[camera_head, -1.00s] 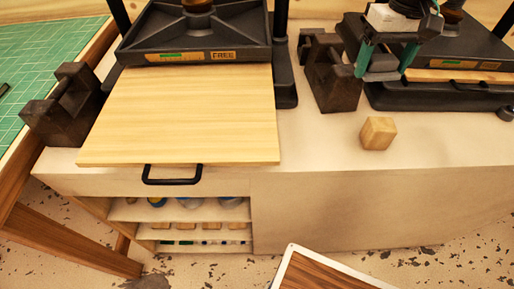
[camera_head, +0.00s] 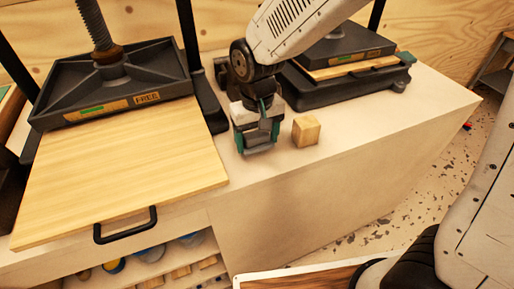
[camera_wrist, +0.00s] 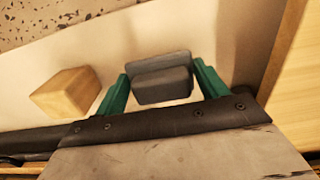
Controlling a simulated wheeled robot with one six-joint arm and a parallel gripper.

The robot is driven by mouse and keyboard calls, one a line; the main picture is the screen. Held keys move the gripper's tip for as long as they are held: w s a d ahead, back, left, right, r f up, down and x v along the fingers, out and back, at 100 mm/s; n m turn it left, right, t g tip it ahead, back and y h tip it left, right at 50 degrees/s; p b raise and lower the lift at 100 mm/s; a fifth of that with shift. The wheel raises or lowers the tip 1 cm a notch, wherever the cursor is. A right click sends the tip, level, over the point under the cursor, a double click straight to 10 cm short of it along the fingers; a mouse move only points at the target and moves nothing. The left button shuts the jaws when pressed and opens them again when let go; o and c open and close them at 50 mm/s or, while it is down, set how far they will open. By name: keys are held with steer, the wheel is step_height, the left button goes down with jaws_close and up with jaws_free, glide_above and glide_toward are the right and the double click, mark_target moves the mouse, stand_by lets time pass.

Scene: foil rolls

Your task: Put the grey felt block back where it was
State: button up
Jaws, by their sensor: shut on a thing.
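My gripper (camera_head: 257,139) has green fingers and is low over the pale bench top, just left of a wooden cube (camera_head: 306,130). It is shut on the grey felt block (camera_wrist: 163,79), which shows between the two green fingers in the wrist view. In the head view the block is mostly hidden by the gripper. I cannot tell whether its underside touches the bench. In the wrist view the wooden cube (camera_wrist: 66,92) stands apart, left of the fingers.
A press (camera_head: 110,75) marked FREE stands at left with a wooden board (camera_head: 120,165) and black handle. A second press (camera_head: 345,75) stands behind my arm. Bare bench top (camera_head: 410,105) lies right of the cube. Shelves with small items are below.

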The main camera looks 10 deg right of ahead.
mark_target(257, 149)
steer(key=shift+f, duration=1.8)
steer(key=o, duration=1)
steer(key=shift+f, duration=0.15)
